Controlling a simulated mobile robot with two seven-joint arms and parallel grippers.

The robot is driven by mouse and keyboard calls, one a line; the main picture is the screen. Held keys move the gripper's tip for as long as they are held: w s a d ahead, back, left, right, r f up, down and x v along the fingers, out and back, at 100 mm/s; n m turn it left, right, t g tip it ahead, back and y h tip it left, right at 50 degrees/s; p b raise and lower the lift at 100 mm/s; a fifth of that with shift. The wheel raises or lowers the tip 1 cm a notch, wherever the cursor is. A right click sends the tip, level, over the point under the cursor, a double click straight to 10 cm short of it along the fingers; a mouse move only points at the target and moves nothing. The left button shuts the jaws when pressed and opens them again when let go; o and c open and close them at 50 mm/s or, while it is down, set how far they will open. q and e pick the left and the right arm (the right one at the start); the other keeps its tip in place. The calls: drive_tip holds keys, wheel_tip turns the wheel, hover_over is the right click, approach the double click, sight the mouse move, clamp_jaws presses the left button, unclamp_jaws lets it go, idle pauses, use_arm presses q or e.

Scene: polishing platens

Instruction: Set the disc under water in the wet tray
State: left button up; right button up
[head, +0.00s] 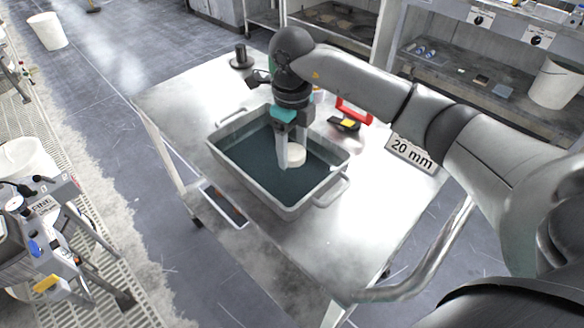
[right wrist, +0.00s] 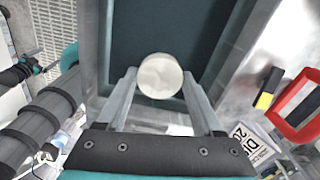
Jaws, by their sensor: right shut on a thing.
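The disc (head: 296,154) is round, thick and off-white. My right gripper (head: 287,160) points down over the wet tray and is shut on the disc. In the right wrist view the disc (right wrist: 160,76) sits between the two fingertips. The wet tray (head: 222,158) is a grey rectangular tub with end handles, holding dark blue-green water (head: 258,158). The disc is inside the tray's outline, near its middle; I cannot tell whether it touches the water. My left gripper is not identifiable in these views.
The tray stands on a metal table (head: 330,240). A dark stand (head: 242,58) is behind. The table's front is clear.

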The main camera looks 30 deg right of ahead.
sight(292, 176)
drive_tip(key=shift+f, duration=0.75)
wheel_tip(292, 176, down, 4)
drive_tip(key=shift+f+b, duration=0.1)
drive_tip(key=shift+b, duration=0.4)
use_arm(q)
drive_tip(key=shift+w+a+f, duration=0.3)
drive_tip(key=shift+w+a, duration=0.15)
drive_tip(key=shift+w, duration=0.15)
drive_tip(key=shift+w+a+f, duration=0.25)
drive_tip(key=shift+w+a, duration=0.2)
drive_tip(key=shift+w, duration=0.1)
use_arm(e)
drive_tip(key=shift+f, duration=0.1)
drive_tip(key=o, duration=1)
drive_tip(key=shift+f, duration=0.1)
drive_tip(key=o, duration=0.4)
use_arm(q)
drive_tip(key=shift+s+d, duration=0.1)
drive_tip(key=shift+d, duration=0.05)
use_arm(e)
drive_tip(key=shift+o, duration=0.2)
